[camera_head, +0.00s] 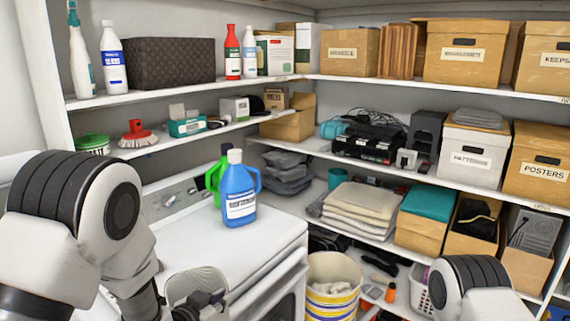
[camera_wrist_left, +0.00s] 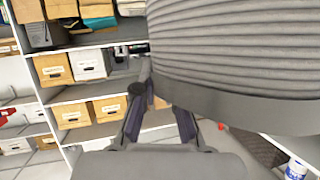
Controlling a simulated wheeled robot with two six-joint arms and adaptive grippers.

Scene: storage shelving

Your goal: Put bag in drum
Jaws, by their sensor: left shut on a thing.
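My left gripper (camera_head: 205,303) is low at the front left, beside the white appliance. In the left wrist view, the left gripper (camera_wrist_left: 165,90) is partly hidden by a large grey ribbed body (camera_wrist_left: 235,55) with a smooth band, which looks like the held bag. A striped yellow, white and blue drum-like bucket (camera_head: 333,304) stands on the floor right of the appliance, with whitish cloth-like contents. My right arm's joint shows at the lower right; its gripper is out of view.
The white appliance (camera_head: 215,250) carries a blue bottle (camera_head: 238,190) and a green bottle (camera_head: 215,175). Shelves with labelled boxes (camera_head: 465,150) line the back and right. A white basket (camera_head: 420,290) stands right of the bucket, with small loose items between.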

